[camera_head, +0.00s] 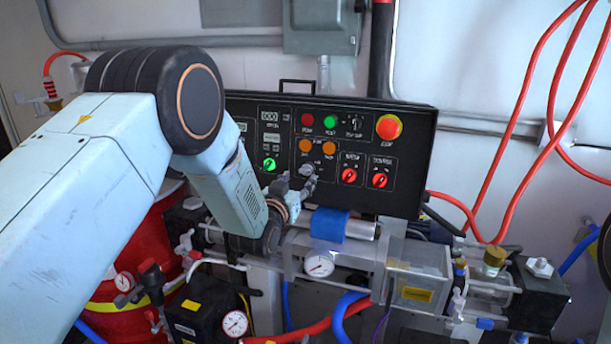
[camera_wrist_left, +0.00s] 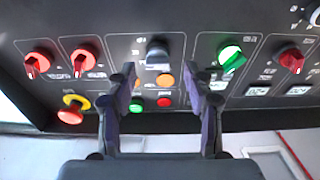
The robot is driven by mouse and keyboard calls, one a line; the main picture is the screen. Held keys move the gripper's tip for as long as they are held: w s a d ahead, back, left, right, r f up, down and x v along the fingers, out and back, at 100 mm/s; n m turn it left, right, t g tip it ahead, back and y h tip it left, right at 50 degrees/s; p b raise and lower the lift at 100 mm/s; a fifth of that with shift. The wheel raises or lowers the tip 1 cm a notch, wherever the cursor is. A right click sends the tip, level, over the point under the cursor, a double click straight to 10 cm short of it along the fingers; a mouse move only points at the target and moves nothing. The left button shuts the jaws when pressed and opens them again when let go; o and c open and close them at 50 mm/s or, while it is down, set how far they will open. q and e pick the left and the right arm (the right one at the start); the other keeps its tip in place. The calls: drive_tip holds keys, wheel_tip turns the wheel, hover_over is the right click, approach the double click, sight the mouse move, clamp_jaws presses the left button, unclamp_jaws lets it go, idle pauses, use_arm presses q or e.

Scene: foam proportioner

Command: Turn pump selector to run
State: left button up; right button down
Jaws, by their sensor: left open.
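My left gripper (camera_head: 294,181) is in front of the lower middle of the black control panel (camera_head: 250,104). In the left wrist view its two fingers are apart, and the gripper (camera_wrist_left: 160,74) is open and empty. A grey selector knob (camera_wrist_left: 157,54) shows between and just beyond the fingertips; I cannot tell whether they touch it. A green selector (camera_wrist_left: 230,57) is to its right in that view, and it also shows in the head view (camera_head: 269,164). Labels are too small to read, so I cannot tell which is the pump selector. My right gripper is out of view.
Two red selectors (camera_head: 348,175) (camera_head: 379,180) sit right of the gripper. A yellow-ringed red stop button (camera_head: 388,127) is above them. Orange and other round buttons are above the gripper. Pump pipework with a blue band (camera_head: 329,224) and a gauge (camera_head: 319,265) is close below.

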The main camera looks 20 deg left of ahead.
sight(304, 173)
use_arm(q)
drive_tip(key=shift+w+d, duration=0.15)
drive_tip(key=shift+w, duration=0.45)
drive_tip(key=shift+w+d, duration=0.15)
drive_tip(key=shift+w, duration=0.75)
drive_tip(key=shift+w+a, duration=0.2)
drive_tip(key=shift+a, duration=0.05)
drive_tip(key=shift+w+d, duration=0.1)
drive_tip(key=shift+d, duration=0.1)
drive_tip(key=shift+w+d, duration=0.1)
drive_tip(key=shift+c, duration=1)
drive_tip(key=shift+a, duration=0.2)
drive_tip(key=c, duration=0.5)
clamp_jaws()
